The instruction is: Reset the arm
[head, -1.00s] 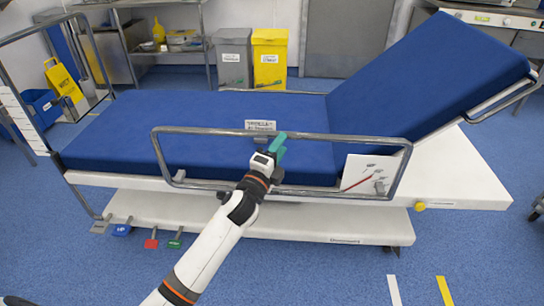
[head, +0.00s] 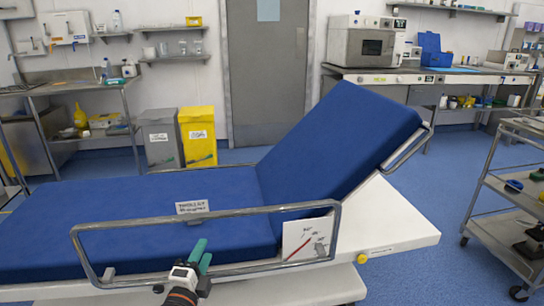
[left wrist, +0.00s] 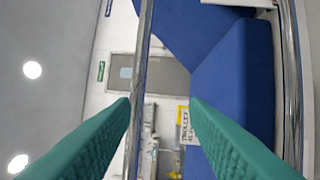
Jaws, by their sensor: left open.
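My left gripper (head: 200,256) has green fingers and shows at the bottom of the head view, in front of the bed's near side rail (head: 150,219). Its fingers are spread and empty; in the left wrist view the two green fingers (left wrist: 160,105) stand wide apart with nothing between them. That view is turned on its side and shows the metal rail and the blue mattress (left wrist: 235,80). My right arm and gripper are not in view.
The blue operating table (head: 140,195) has its backrest (head: 335,150) raised at the right. A white panel with a red line (head: 305,240) is at the rail's right end. A grey bin (head: 160,140) and a yellow bin (head: 198,140) stand behind. A metal cart (head: 500,205) is at the right.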

